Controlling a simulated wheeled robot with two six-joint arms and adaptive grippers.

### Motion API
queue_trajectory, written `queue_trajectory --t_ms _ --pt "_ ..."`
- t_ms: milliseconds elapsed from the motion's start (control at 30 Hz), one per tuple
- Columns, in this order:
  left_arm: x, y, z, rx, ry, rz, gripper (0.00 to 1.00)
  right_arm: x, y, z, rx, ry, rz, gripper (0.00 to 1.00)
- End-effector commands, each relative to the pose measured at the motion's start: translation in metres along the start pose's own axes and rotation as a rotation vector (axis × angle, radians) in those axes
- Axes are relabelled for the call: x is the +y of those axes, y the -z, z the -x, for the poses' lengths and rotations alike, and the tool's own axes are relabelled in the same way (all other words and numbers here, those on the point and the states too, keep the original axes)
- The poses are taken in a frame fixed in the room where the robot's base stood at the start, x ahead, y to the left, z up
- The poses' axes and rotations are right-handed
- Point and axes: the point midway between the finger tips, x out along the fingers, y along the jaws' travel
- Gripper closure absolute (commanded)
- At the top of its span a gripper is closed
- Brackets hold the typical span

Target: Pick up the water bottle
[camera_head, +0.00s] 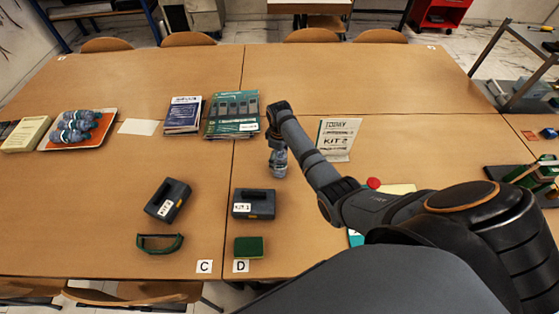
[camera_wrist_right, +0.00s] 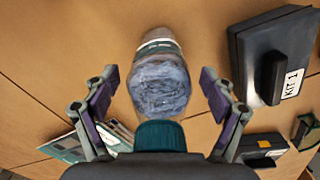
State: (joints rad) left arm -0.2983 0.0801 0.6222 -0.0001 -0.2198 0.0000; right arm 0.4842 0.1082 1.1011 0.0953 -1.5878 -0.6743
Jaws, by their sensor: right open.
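The clear water bottle (camera_head: 279,162) stands on the table in the middle of the head view, just below my right gripper (camera_head: 277,138), which hides its top. The fingers are open, with a visible gap to the bottle on each side. My left gripper is in neither view.
A dark KIT 1 case (camera_head: 254,204) and a KIT 2 sign (camera_head: 338,138) are near the bottle. Another case (camera_head: 168,201), a green sponge (camera_head: 249,247) and booklets (camera_head: 232,114) lie around. More bottles (camera_head: 76,126) rest on an orange tray (camera_head: 103,128). The far table is clear.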

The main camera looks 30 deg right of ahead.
Motion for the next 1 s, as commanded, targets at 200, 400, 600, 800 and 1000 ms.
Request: queue_trajectory --t_ms 200,400,600,800,1000 --pt "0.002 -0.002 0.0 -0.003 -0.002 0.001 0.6 0.0 0.0 0.0 0.001 0.0 0.0 0.27" --pt "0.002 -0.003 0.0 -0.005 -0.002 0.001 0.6 0.0 0.0 0.001 0.0 0.0 0.0 0.54" --pt "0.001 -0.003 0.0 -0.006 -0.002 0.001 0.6 0.0 0.0 0.001 0.0 0.0 0.0 0.81" --pt "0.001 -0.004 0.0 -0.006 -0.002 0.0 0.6 0.0 0.0 0.001 0.001 -0.001 0.0 0.89" --pt "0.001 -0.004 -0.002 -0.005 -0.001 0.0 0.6 0.001 0.001 0.017 0.004 -0.003 0.0 0.89"
